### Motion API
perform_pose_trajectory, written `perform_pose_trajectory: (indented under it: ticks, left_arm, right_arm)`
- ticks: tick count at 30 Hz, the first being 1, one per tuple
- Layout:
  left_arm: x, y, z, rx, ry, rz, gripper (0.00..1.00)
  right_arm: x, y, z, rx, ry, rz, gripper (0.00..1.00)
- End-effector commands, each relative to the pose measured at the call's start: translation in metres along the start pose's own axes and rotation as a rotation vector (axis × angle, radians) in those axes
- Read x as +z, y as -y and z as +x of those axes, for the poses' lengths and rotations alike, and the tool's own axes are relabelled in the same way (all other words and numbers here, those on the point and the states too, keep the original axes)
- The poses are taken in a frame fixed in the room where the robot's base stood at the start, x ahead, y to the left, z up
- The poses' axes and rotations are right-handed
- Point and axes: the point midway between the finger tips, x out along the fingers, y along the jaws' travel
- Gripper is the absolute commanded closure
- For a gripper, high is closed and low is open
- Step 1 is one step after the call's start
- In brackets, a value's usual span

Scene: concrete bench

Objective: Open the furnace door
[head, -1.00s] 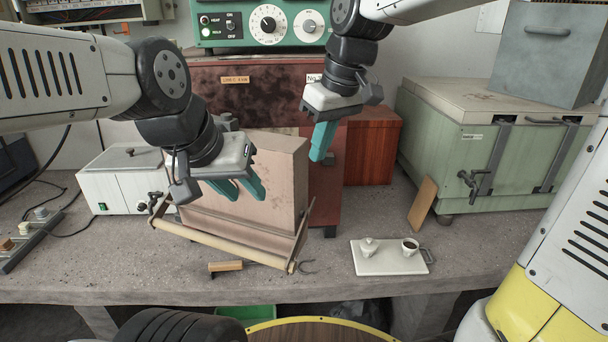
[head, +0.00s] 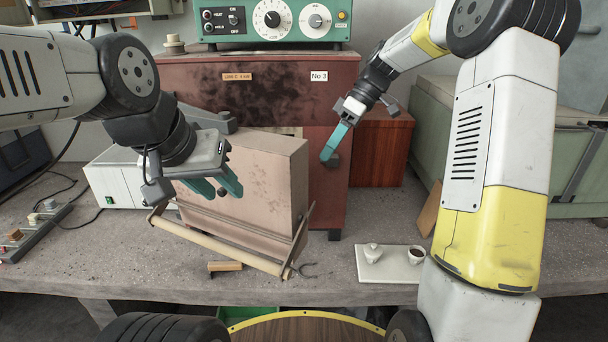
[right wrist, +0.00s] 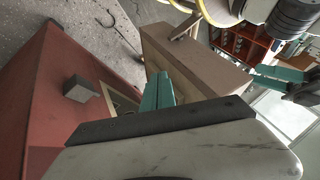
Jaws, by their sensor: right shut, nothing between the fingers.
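The furnace (head: 240,100) is a red-brown box with a sooty front and a "No 3" label. Its thick beige door (head: 270,185) stands out from the front, with a gap between them in the right wrist view, where the door (right wrist: 195,50) also shows. A wooden bar handle (head: 215,243) on metal arms runs low in front of the door. My left gripper (head: 215,187) is open, its fingers apart at the door's left upper part; contact is unclear. My right gripper (head: 327,157) is shut and empty, right of the door, near a grey block on the furnace front.
A white tray (head: 372,272) with a coffee cup and a small pot lies at the right. A wooden-handled tool (head: 226,266) lies below the bar. A green-grey chest (head: 437,108) stands behind my right arm, and a white box (head: 115,185) at the left.

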Motion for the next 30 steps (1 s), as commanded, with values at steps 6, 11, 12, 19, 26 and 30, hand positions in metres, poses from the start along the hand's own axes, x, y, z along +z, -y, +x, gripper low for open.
perform_pose_trajectory:
  ticks: [6,11,12,19,26,30]
  left_arm:
    - [0.000,0.000,0.000,0.000,0.000,0.000,0.64]
    - [0.000,0.000,0.000,0.000,0.000,0.000,0.64]
    - [0.000,0.000,0.000,0.000,0.000,0.000,0.64]
    - [0.000,0.000,0.000,0.000,0.000,0.000,0.64]
    - [0.000,0.000,0.000,0.000,0.000,0.000,0.64]
    - [0.000,0.000,0.000,0.000,0.000,0.000,0.64]
  right_arm:
    - [0.000,-0.001,0.019,-0.013,-0.006,-0.013,1.00]
    - [0.000,-0.001,0.049,-0.014,-0.005,-0.012,1.00]
    - [0.000,-0.001,0.057,-0.014,-0.005,-0.012,1.00]
    - [0.000,-0.001,0.090,-0.011,-0.006,-0.011,1.00]
    - [0.000,-0.001,0.100,-0.009,-0.006,-0.011,1.00]
    - [0.000,-0.001,0.100,-0.009,-0.006,-0.011,1.00]
